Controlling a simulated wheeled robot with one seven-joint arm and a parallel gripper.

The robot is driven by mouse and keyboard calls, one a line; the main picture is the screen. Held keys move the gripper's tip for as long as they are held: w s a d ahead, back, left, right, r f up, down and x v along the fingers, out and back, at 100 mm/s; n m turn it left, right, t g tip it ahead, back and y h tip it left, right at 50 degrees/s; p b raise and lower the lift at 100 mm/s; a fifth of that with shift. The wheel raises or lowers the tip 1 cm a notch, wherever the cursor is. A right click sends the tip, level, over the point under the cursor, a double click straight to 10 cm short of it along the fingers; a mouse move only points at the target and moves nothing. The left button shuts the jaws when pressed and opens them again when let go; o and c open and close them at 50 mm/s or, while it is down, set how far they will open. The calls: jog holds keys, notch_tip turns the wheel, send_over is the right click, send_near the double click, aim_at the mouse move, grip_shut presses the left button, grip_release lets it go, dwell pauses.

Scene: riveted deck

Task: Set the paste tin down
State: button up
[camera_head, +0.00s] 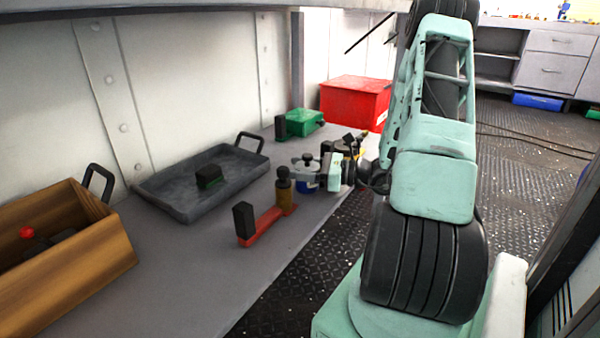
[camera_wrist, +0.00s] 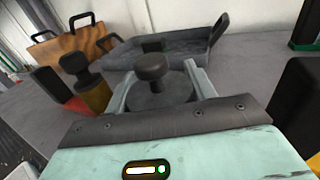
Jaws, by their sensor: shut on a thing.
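The paste tin (camera_head: 306,185) looks like a round blue-and-grey tin with a dark lid and knob, near the right edge of the grey bench (camera_head: 185,270). My gripper (camera_head: 318,174) reaches it from the right and is shut on it. In the wrist view, the tin's dark knobbed lid (camera_wrist: 152,70) sits between the two pale fingers of my gripper (camera_wrist: 161,86). The tin's lower side is hidden in the wrist view. I cannot tell whether its base touches the bench.
Left of the tin stand a brass-coloured bottle (camera_head: 284,192) and a red tool with a black end (camera_head: 262,225).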

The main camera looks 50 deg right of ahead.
jog(key=o, duration=1.1)
jog(key=shift+f, duration=0.1)
jog(key=p+v, duration=0.3)
jog(key=v, duration=0.2)
jog(key=p+v, duration=0.3)
jog(key=v, duration=0.3)
jog(key=shift+s+r, duration=0.1)
jog(key=shift+r, duration=0.15)
jog(key=shift+s+d+f, duration=0.15)
jog(key=shift+s+d, duration=0.05)
jog(key=shift+s, duration=0.2)
